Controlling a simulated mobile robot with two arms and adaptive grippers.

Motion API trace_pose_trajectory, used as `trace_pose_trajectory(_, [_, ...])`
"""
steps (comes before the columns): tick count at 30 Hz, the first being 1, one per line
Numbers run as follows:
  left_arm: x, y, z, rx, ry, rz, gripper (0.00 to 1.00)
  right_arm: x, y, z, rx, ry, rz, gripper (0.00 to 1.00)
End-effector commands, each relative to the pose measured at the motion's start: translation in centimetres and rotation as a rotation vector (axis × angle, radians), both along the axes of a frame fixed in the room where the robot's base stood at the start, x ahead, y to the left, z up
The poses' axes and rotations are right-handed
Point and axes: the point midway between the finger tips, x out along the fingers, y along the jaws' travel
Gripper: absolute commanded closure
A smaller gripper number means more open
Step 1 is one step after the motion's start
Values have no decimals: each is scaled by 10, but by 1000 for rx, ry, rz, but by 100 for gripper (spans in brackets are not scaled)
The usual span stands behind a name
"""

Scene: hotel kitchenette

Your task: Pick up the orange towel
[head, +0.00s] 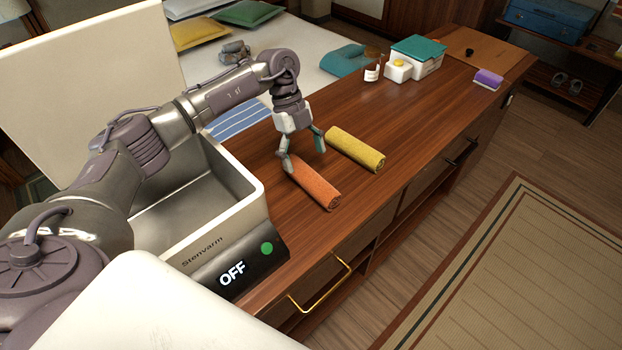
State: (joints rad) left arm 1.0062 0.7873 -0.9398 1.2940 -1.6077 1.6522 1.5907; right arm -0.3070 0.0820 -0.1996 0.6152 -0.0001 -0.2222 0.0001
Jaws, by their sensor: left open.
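The orange towel (315,186) is a rolled cloth lying on the brown wooden counter. My left gripper (303,161) is open, with its fingers pointing down at the far end of the orange towel. One finger overlaps that end in the picture; I cannot tell whether it touches. The other finger is on the right, between the orange towel and a yellow rolled towel (356,150). My right gripper is not in view.
A white box-like appliance (262,200) marked "OFF" stands open left of the orange towel. A teal-lidded container (417,55), a small white box (398,71) and a purple sponge-like block (488,79) sit farther along the counter (400,110). A drawer handle (325,290) juts out in front.

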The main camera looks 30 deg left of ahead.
Motion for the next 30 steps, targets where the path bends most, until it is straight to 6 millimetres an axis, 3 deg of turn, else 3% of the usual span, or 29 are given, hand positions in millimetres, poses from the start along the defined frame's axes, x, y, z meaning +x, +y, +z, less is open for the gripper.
trace_pose_trajectory(8, [-4,-9,-21,0,2,-2,12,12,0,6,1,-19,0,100])
trace_pose_trajectory(16, [-10,-22,-57,-2,1,-1,12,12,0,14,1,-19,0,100])
trace_pose_trajectory(25, [-10,-23,-63,0,-1,-1,12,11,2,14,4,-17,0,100])
trace_pose_trajectory(30, [-10,-23,-63,0,-1,-1,39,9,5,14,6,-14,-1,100])
